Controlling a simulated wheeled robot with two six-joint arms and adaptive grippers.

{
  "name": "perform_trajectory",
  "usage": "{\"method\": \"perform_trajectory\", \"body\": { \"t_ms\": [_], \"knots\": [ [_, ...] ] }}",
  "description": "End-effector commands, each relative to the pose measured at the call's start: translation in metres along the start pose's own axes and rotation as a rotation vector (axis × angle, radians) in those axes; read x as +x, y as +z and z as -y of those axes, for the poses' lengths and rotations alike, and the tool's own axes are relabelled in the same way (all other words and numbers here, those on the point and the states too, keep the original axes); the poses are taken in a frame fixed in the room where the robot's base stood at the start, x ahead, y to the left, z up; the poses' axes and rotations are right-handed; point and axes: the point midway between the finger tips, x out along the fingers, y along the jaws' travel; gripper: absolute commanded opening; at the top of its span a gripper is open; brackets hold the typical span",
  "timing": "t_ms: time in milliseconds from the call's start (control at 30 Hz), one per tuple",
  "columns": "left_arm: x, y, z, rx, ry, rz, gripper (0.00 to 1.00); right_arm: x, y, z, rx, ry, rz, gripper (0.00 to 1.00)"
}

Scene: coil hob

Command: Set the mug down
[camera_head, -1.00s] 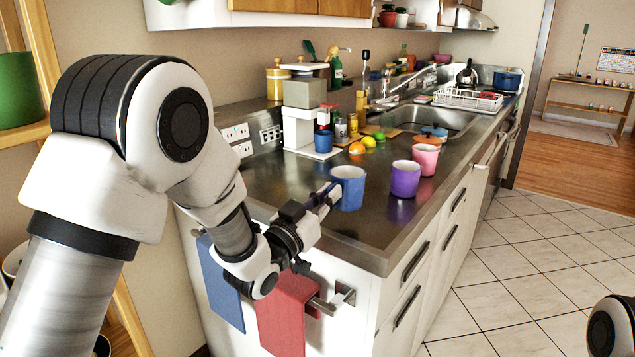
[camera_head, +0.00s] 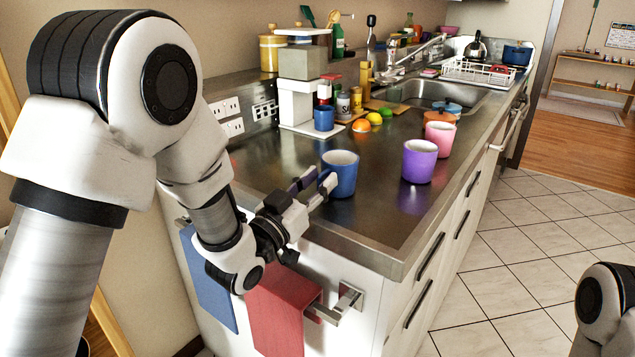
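A blue mug (camera_head: 342,176) is upright at the tips of my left gripper (camera_head: 318,184), over the near left part of the steel counter (camera_head: 375,222). The gripper is shut on the mug's near left side; the exact grip on it is too small to make out. No reflection shows directly under this mug, so it seems to be a little above the counter. A purple mug (camera_head: 419,162) and a pink mug (camera_head: 439,138) stand on the counter to its right. My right gripper is out of view; only part of that arm shows at the right edge.
A coffee machine (camera_head: 297,100) with a small blue cup (camera_head: 323,118) stands behind. An orange (camera_head: 361,126) and other fruit lie near it. Red (camera_head: 280,310) and blue (camera_head: 208,280) towels hang on the counter's end. The counter front around the purple mug is clear.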

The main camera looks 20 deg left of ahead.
Motion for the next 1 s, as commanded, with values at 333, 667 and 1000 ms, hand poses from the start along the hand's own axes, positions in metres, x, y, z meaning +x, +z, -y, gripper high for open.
{"method": "perform_trajectory", "body": {
  "t_ms": [333,667,1000],
  "knots": [
    [-0.008,0.000,0.000,-0.001,0.000,-0.001,0.33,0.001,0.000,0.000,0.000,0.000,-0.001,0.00],
    [-0.092,0.002,0.001,-0.008,-0.005,0.000,0.33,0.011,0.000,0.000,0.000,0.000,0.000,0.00],
    [-0.113,-0.006,0.000,-0.002,0.004,0.003,0.33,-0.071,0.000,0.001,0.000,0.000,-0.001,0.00]
  ]
}}
